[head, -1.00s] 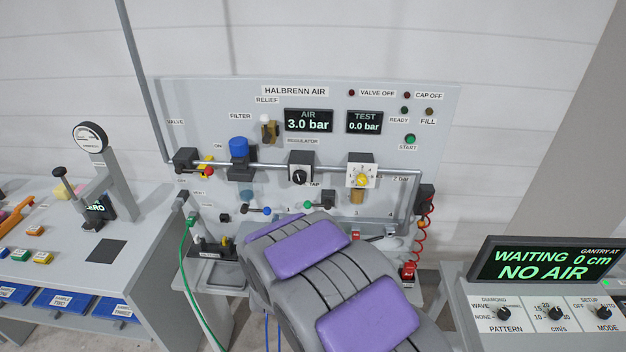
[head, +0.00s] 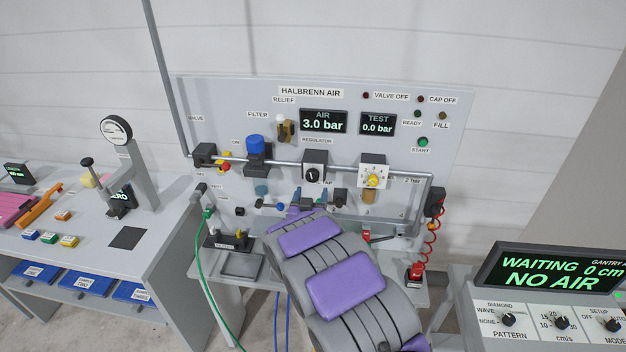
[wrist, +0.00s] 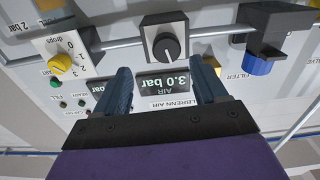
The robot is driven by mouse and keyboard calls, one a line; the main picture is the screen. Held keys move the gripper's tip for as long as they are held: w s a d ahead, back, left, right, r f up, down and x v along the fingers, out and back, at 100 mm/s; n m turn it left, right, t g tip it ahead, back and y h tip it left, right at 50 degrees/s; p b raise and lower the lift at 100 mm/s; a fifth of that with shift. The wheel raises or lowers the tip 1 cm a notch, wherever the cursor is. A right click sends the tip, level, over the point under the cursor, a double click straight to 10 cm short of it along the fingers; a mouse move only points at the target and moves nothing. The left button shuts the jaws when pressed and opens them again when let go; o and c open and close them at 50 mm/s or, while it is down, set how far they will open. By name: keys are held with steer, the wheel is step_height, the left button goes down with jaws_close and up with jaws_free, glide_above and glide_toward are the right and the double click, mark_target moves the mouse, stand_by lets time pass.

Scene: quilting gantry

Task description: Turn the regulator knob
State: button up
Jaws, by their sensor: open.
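The regulator knob (head: 314,173) is a black round knob with a white pointer line, on a dark block under the REGULATOR label on the air panel. In the wrist view, which shows the panel upside down, the knob (wrist: 166,47) is just beyond the fingertips, between their lines. My gripper (wrist: 162,68) is open and empty, with one blue-grey finger on each side. In the head view my gripper (head: 311,198) is just below the knob, partly hidden by my arm. No contact with the knob shows. The AIR display (head: 323,122) reads 3.0 bar.
A yellow knob (head: 373,181) on a white dial is right of the regulator. The blue-topped filter (head: 256,150) is to the left. A pipe (head: 340,166) runs along the panel. A control console (head: 540,300) stands at right, a bench (head: 90,240) at left.

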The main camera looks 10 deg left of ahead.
mark_target(312, 179)
steer(key=w, duration=0.2)
steer(key=w+a, duration=0.1)
steer(key=w, duration=0.3)
steer(key=shift+w+a+f+p, duration=0.25)
steer(key=shift+w+a+p, duration=0.05)
steer(key=shift+w+a, duration=0.1)
steer(key=shift+w+d+r, duration=0.15)
steer(key=shift+w+d, duration=0.35)
steer(key=shift+d, duration=0.4)
steer(key=shift+a, duration=0.6)
steer(key=c, duration=0.4)
steer(key=shift+d, duration=0.2)
steer(key=c, duration=0.6)
